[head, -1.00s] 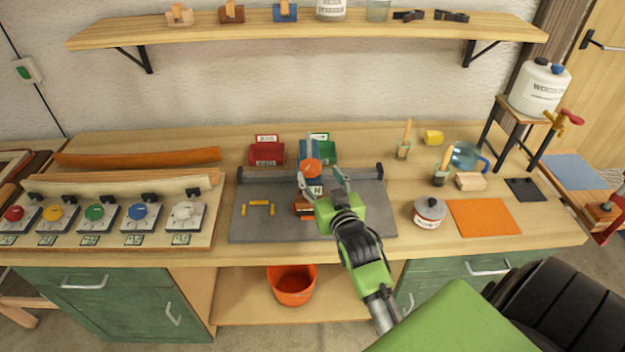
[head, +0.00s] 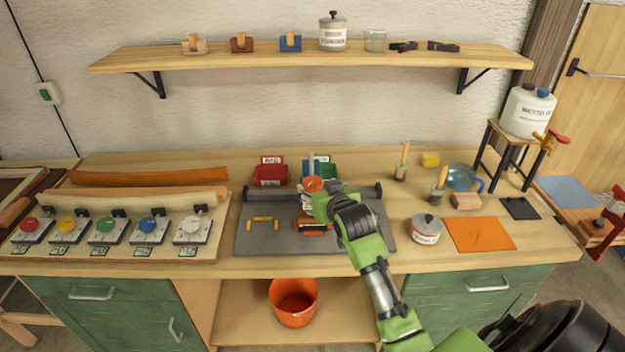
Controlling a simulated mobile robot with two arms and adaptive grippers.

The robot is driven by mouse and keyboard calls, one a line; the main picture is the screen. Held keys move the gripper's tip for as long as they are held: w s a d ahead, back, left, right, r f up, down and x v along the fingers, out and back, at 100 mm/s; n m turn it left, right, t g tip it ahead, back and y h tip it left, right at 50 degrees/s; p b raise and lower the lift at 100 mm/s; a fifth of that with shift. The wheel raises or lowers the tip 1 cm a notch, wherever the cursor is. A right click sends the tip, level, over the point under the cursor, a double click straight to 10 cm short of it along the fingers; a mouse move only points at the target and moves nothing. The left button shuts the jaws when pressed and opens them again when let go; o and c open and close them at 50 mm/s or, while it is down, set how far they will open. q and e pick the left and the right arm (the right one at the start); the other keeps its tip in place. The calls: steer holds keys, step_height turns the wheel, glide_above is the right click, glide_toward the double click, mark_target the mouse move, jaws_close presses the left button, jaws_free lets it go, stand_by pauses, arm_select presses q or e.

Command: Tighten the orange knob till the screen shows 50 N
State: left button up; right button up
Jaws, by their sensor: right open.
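The orange knob (head: 313,184) sits on a device with an upright grey rod (head: 311,163), at the back middle of the grey mat (head: 262,232). My right gripper (head: 307,194) is open right at the knob, its fingers just below it in the picture. I cannot tell whether they touch it. My left gripper is not in view.
A red bin (head: 270,174) and a green bin (head: 327,171) stand behind the mat. A white tin (head: 426,229) and an orange sheet (head: 480,233) lie right. Several coloured dials line a board at left. An orange bucket (head: 293,302) stands below.

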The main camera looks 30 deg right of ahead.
mark_target(313, 182)
steer(key=shift+p+x, duration=0.55)
steer(key=shift+x, duration=2.85)
steer(key=shift+c, duration=0.5)
steer(key=c, duration=1)
